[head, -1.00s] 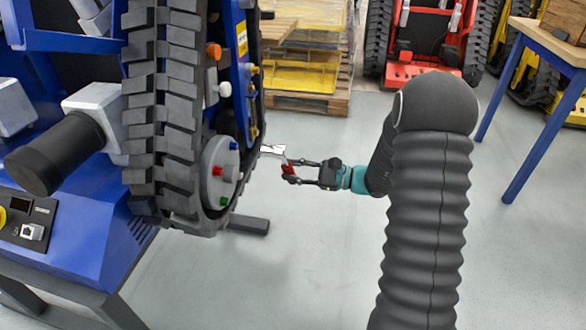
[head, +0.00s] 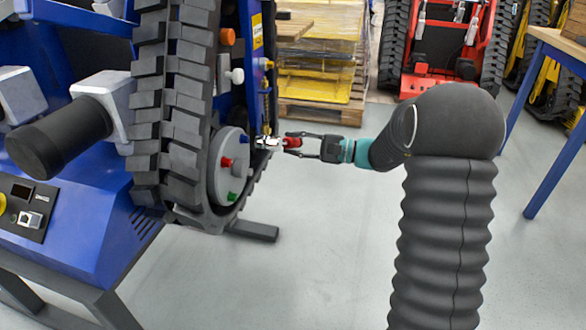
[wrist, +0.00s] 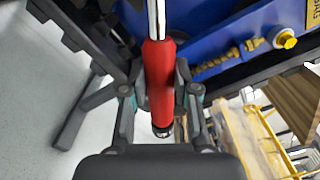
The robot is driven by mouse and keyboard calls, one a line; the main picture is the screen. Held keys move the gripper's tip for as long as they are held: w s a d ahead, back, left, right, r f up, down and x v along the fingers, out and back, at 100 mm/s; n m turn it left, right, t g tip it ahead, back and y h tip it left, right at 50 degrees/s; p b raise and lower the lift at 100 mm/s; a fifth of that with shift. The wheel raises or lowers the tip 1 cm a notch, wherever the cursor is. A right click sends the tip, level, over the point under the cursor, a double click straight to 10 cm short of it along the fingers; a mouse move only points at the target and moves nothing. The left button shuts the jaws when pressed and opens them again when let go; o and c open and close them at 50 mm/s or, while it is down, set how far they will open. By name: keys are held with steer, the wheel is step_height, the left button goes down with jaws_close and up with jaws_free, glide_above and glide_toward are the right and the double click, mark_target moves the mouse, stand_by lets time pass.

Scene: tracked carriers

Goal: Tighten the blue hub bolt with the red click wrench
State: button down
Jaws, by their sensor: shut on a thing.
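The blue hub bolt (head: 243,139) sits at the upper right of the round grey hub (head: 214,182), low on the tracked carrier. A red bolt (head: 227,162) and a green bolt (head: 232,197) are on the same hub. My gripper (head: 300,144) is to the right of the hub, shut on the red handle of the click wrench (head: 292,142). The wrench's silver end points left towards the blue bolt, close to it; I cannot tell whether they touch. In the wrist view, the red handle (wrist: 158,75) is between the fingers of my gripper (wrist: 161,90), and the wrench's head is out of frame.
The black track (head: 175,110) runs up left of the hub. An orange knob (head: 228,37) and a white knob (head: 235,76) stick out above it. A wrapped pallet load (head: 320,85), a red carrier (head: 440,60) and a blue-legged table (head: 550,130) stand behind. Floor right of the hub is clear.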

steer(key=r+n, duration=0.2)
steer(key=w+r+n, duration=0.1)
steer(key=r+n, duration=0.3)
steer(key=shift+w+d+r, duration=0.3)
steer(key=shift+w+r, duration=0.05)
steer(key=shift+w, duration=0.05)
steer(key=shift+x, duration=1.6)
stand_by(2.7)
stand_by(0.4)
steer(key=c, duration=1.5)
jaws_free()
jaws_close()
